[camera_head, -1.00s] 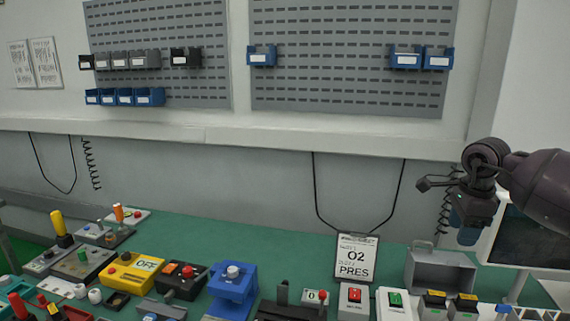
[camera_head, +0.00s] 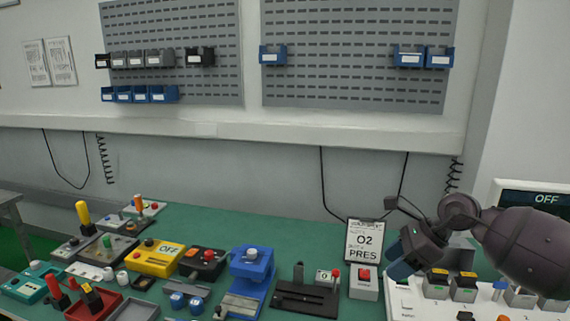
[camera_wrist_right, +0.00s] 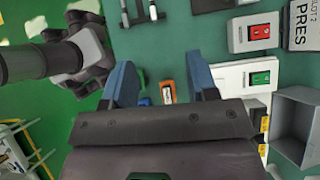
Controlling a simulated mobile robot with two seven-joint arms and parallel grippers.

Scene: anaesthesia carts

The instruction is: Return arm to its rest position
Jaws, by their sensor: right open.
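A dark arm part of mine (camera_wrist_right: 62,56) shows at the left of that view. My left gripper does not show.
A red-button box (camera_head: 364,283) and a white green-switch box (camera_wrist_right: 246,76) stand near the gripper. A grey open bin (camera_wrist_right: 297,125) is close by. A blue device (camera_head: 250,272), yellow box (camera_head: 156,258) and several other controls fill the bench front.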

